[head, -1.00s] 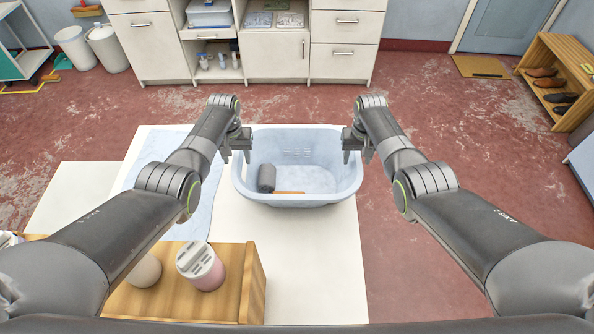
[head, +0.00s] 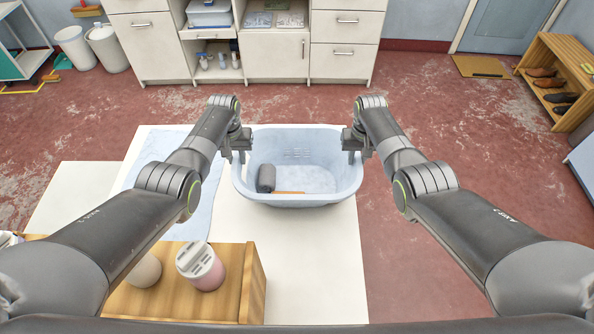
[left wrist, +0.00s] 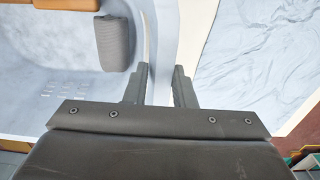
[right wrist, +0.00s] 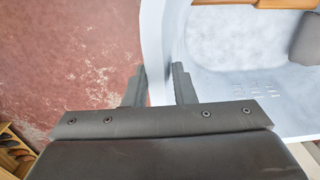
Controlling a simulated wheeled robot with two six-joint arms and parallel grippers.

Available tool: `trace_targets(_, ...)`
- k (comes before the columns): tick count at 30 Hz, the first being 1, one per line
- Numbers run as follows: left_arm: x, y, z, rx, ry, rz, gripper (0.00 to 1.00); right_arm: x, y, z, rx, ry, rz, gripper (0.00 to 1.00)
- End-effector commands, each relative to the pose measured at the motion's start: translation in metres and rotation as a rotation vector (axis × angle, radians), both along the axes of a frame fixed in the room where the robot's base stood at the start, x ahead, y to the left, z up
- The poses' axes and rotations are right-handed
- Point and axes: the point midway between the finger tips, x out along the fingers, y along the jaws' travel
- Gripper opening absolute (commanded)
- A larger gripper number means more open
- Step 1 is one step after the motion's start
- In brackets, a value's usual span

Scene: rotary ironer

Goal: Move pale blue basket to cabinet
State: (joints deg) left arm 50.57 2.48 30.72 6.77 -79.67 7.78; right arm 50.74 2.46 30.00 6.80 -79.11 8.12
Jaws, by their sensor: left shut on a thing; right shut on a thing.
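The pale blue basket (head: 300,199) is in the middle of the head view, over the white surface. A dark grey roll (head: 266,178) and an orange-brown item (head: 289,192) lie in it. My left gripper (head: 236,155) is shut on the basket's left rim; in the left wrist view its fingers (left wrist: 160,85) sit on both sides of the rim. My right gripper (head: 351,154) is shut on the right rim, its fingers (right wrist: 158,85) also astride it. The white cabinet (head: 276,56) stands at the back against the wall.
A light blue cloth (head: 152,190) lies left of the basket. A wooden box top (head: 235,262) with a pink-bodied jar (head: 206,270) is in front. Red floor (head: 300,105) lies clear before the cabinet. A shoe rack (head: 545,75) stands at right.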

Motion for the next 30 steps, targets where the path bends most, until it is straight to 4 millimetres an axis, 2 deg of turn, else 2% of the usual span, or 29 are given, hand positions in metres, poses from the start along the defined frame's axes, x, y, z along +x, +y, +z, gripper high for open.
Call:
trace_targets(8,0.0,0.0,0.009,0.001,-0.001,0.0,0.0,0.0,0.0,0.009,-0.001,-0.001,0.0,0.0)
trace_targets(22,0.0,0.0,0.047,0.001,-0.001,0.0,0.0,0.0,0.0,0.047,-0.001,-0.001,0.0,0.0)
trace_targets(30,0.0,0.0,0.051,0.001,-0.001,0.0,0.0,0.0,0.0,0.051,-0.001,-0.001,0.0,0.0)
